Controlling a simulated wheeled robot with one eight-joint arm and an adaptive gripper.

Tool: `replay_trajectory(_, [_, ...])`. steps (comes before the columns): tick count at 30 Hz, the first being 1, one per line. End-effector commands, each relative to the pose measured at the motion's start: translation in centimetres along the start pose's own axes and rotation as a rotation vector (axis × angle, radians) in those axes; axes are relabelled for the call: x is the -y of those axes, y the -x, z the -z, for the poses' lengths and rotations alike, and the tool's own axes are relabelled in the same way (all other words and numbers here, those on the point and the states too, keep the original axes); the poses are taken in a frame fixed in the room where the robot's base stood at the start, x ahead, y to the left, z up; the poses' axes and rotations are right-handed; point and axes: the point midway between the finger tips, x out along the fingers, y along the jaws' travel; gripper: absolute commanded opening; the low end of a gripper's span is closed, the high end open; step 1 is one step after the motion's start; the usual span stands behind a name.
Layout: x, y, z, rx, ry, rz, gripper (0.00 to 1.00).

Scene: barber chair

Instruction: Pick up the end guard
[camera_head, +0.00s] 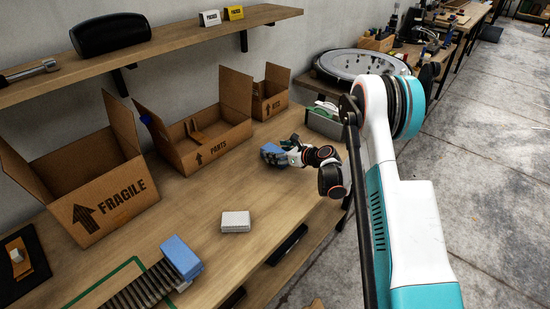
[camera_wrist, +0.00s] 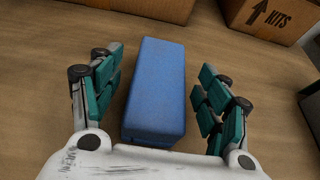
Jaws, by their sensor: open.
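A blue rounded block (camera_wrist: 160,88), likely the end guard, lies on the wooden workbench (camera_wrist: 40,110). In the wrist view it lies lengthwise between the two fingers of my gripper (camera_wrist: 161,66). The fingers are open, with a gap on each side of the block. In the head view, the block (camera_head: 271,149) is partly hidden by my gripper (camera_head: 276,157), which is low over the bench. A second blue block (camera_head: 182,257) sits at the end of a dark ribbed strip near the front of the bench.
Cardboard boxes marked FRAGILE (camera_head: 112,195), PANTS (camera_head: 217,148) and KITS (camera_head: 273,105) stand along the bench's wall side. A white block (camera_head: 236,221) lies nearer the front. A grey bin (camera_head: 325,122) stands beyond my gripper. A shelf (camera_head: 160,44) runs above.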

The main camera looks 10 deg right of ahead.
Motion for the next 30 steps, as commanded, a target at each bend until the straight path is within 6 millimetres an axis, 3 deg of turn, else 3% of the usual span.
replay_trajectory(4, [0.0, 0.1, -0.1, 0.0, 0.0, 0.0, 0.68])
replay_trajectory(9, [0.0, 0.1, -0.1, 0.0, 0.0, 0.0, 0.3])
replay_trajectory(23, [0.0, 0.3, -0.5, 0.0, 0.0, 0.0, 0.3])
replay_trajectory(30, [0.0, 1.4, -3.2, 0.0, 0.0, 0.0, 0.3])
